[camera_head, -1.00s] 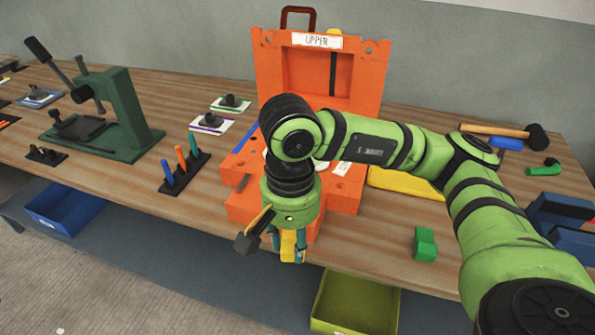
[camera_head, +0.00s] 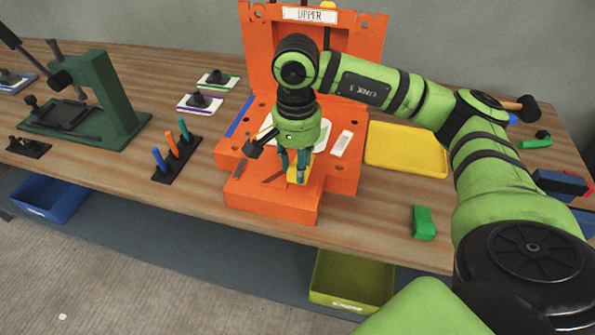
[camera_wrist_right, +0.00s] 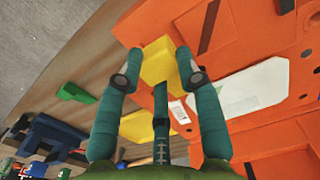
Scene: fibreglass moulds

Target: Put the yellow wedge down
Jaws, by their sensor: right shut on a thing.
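My right gripper (camera_head: 293,168) is shut on the yellow wedge (camera_head: 299,172) and points down over the orange lower mould half (camera_head: 270,205). In the right wrist view the wedge (camera_wrist_right: 158,62) sits between the two teal fingertips, with the orange mould (camera_wrist_right: 250,45) close behind and to the right. I cannot tell whether the wedge touches the mould. A yellow tray (camera_head: 405,150) lies on the table to the right of the mould. My left gripper is out of view.
The upright orange mould half (camera_head: 260,50), labelled UPPER, stands behind. A green block (camera_head: 424,222) is at front right, a pen rack (camera_head: 176,160) and green press (camera_head: 105,95) at left. An olive bin (camera_head: 350,280) is below the front edge. Bare wood lies between mould and green block.

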